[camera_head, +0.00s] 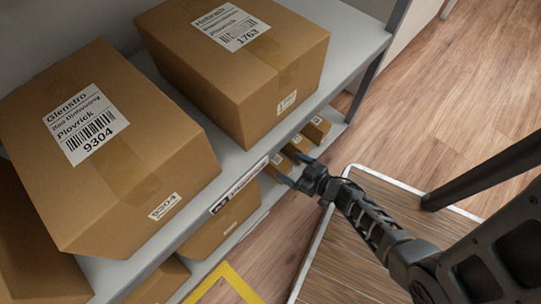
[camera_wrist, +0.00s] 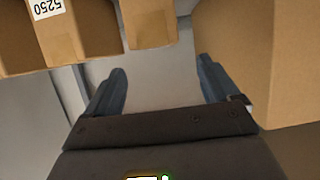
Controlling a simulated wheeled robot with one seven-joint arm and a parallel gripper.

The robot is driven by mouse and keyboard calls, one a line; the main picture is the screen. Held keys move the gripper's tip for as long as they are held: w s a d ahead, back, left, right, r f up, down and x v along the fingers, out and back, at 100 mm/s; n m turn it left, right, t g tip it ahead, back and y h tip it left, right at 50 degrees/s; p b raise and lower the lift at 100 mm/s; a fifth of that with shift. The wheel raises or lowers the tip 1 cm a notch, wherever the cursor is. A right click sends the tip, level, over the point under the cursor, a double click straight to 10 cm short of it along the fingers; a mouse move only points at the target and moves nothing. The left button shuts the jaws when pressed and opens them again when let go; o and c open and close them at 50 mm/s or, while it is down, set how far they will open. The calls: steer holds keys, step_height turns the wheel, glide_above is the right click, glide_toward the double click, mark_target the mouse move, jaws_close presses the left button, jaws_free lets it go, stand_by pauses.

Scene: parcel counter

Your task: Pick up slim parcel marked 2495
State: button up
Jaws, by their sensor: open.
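I cannot read the number 2495 on any parcel. Several slim brown parcels stand in a row on the lower shelf in the head view, among them one at the far end (camera_head: 317,129) and one nearer my gripper (camera_head: 298,145); their labels are too small to read. In the wrist view, slim parcels show at the top edge; one parcel (camera_wrist: 72,35) has a label reading 5250, and the one right of it (camera_wrist: 148,25) shows no label. My gripper (camera_head: 284,169) reaches in at the lower shelf. Its two blue fingers (camera_wrist: 162,88) are apart with nothing between them.
A large box (camera_wrist: 275,55) stands close beside my right finger in the wrist view. Boxes marked 9304 (camera_head: 130,175) and 1763 (camera_head: 240,75) sit on the upper shelf (camera_head: 222,162), above my gripper. Wooden floor (camera_head: 450,90) lies open to the right.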

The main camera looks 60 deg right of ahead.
mark_target(276, 159)
steer(key=shift+w+d+f+b, duration=0.3)
steer(key=shift+w+f, duration=0.35)
steer(key=shift+r+b+x, duration=0.15)
steer(key=shift+b+x, duration=0.65)
steer(key=shift+x, duration=0.8)
steer(key=shift+r+b+x, duration=0.2)
steer(key=shift+b+x, duration=0.55)
steer(key=shift+x, duration=0.8)
steer(key=shift+w, duration=0.15)
steer(key=shift+c, duration=0.2)
jaws_close()
